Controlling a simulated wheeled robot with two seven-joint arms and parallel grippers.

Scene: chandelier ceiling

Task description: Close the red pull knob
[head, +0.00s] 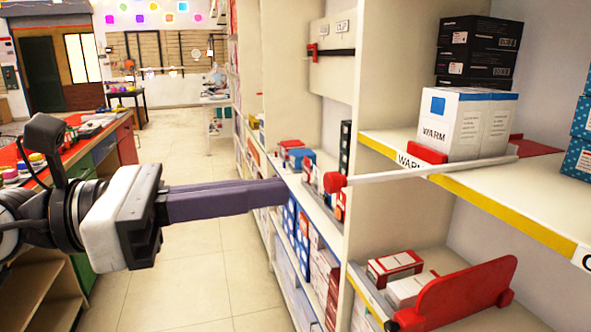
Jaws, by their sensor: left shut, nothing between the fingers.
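The red pull knob (334,182) is a small round red piece at the near end of a thin white rod (430,171). The rod runs from the knob to the right, across the shelf edge with the yellow strip, towards a red plate (535,146) behind the WARM boxes. The knob sticks out to the left of the shelf edge. My left gripper (284,192) comes in from the left, shut and empty. Its long purple-grey fingers point right, at about the knob's height in the picture, with a gap between the tips and the knob. My right gripper is not in view.
White WARM boxes (466,124) and a red block (428,154) stand on the shelf (540,200). Below are small boxes and a red divider (462,294). Stocked shelving runs back on the left side of the unit. The tiled aisle (190,285) is clear; a cluttered counter stands left.

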